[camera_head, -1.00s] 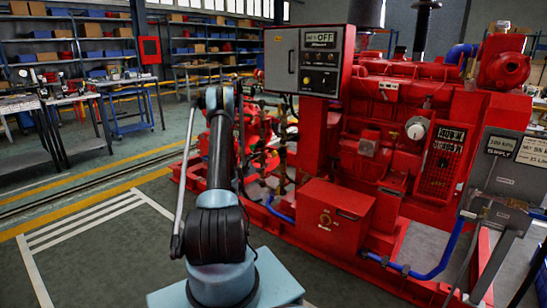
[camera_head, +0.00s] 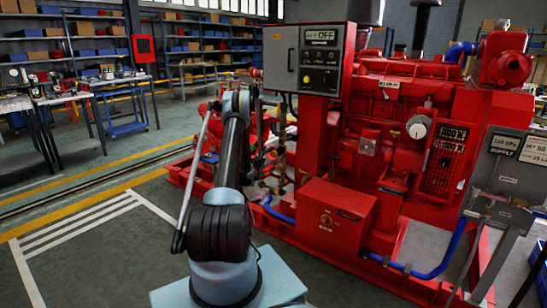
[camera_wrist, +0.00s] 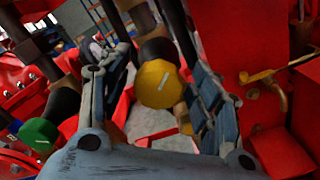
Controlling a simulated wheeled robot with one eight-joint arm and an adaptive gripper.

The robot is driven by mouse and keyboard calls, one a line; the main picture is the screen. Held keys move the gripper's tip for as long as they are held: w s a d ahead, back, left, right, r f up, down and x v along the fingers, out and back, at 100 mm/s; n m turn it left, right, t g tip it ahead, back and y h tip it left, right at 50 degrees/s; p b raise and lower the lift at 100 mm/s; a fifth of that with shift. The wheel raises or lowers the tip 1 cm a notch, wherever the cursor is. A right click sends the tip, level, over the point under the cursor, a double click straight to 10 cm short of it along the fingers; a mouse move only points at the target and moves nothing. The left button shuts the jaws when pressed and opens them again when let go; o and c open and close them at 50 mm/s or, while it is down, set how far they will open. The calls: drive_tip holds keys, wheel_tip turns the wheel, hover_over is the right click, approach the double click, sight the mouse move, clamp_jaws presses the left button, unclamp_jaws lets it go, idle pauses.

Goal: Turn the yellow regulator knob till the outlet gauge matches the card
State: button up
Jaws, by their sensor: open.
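The yellow regulator knob (camera_wrist: 158,84) shows in the wrist view, a faceted cap with a pale line on its face. It sits between the two fingers of my gripper (camera_wrist: 155,90), which is open, one finger on each side. I see a gap on the knob's left; whether the right finger touches it I cannot tell. In the head view my arm hides the gripper and knob. A grey panel (camera_head: 500,165) at the right carries plates reading "SUPPLY" and a pressure figure too small to read surely. I cannot make out the outlet gauge face.
A green knob (camera_wrist: 38,134) sits left of my gripper, near dark pipes. A red wall and a brass fitting (camera_wrist: 262,76) stand close on the right. The red pumpset (camera_head: 400,140) fills the right; open floor (camera_head: 120,250) lies left.

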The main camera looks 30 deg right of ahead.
drive_tip(key=c, duration=1.1)
drive_tip(key=shift+a+m, duration=0.1)
drive_tip(key=shift+m, duration=0.7)
drive_tip(key=o, duration=1.1)
